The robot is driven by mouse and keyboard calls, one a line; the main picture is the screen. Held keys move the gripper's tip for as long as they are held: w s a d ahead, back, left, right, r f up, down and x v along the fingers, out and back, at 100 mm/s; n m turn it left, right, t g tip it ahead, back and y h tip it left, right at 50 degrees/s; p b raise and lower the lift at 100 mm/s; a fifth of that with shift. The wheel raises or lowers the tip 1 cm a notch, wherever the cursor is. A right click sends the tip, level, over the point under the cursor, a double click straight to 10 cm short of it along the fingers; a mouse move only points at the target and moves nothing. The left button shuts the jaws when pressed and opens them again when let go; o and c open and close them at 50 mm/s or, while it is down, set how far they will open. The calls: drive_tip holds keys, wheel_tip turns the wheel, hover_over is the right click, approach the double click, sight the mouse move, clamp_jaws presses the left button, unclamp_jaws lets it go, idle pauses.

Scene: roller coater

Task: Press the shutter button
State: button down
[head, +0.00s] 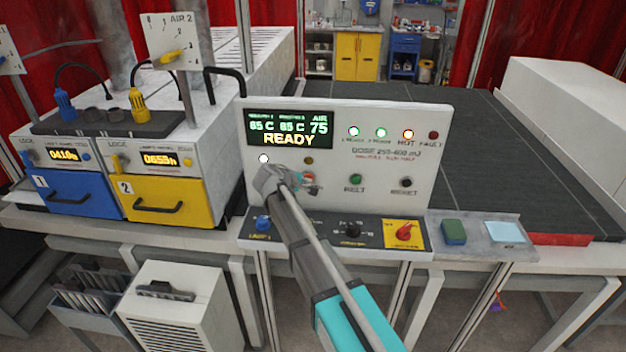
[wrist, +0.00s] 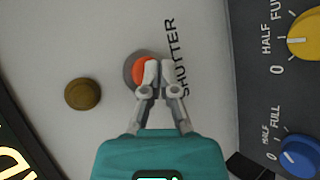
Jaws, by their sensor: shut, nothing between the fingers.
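The shutter button is an orange-red round button in a grey ring, beside the printed word SHUTTER in the wrist view (wrist: 139,72). It sits on the white control panel (head: 225,190). My gripper (wrist: 158,74) is shut and empty. Its fingertips lie over the right part of the button in the wrist view and hide that part. I cannot tell whether they touch it. In the head view my gripper (head: 268,178) is in front of the panel's lower left and hides part of the button area.
A brown indicator (wrist: 82,94) is beside the button. A green button (head: 356,180) and a dark button (head: 406,182) are to the right. Knobs, including a red one on yellow (head: 404,233), are on the lower ledge. The display (head: 290,128) reads READY.

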drive_tip(key=shift+s, duration=0.5)
drive_tip(key=shift+s, duration=2.5)
drive_tip(key=shift+a, duration=0.1)
drive_tip(key=s+d+f+m+g+y+b, duration=0.1)
drive_tip(key=s+d+f+m+g, duration=0.25)
drive_tip(key=d, duration=0.45)
drive_tip(key=s+d+f+m+g+b, duration=0.1)
drive_tip(key=s+d+f+m+g, duration=0.1)
drive_tip(key=s+d+f, duration=0.45)
drive_tip(key=s+d+f+m+g+y+b, duration=0.3)
drive_tip(key=s+d+m+g+y, duration=0.1)
drive_tip(key=s+d, duration=0.6)
drive_tip(key=s+m+y, duration=0.1)
drive_tip(key=s+m, duration=0.1)
drive_tip(key=s, duration=0.1)
drive_tip(key=shift+s+d+f+m+y, duration=0.3)
drive_tip(key=shift+s+f+m+y, duration=0.05)
drive_tip(key=shift+s+f+y, duration=0.05)
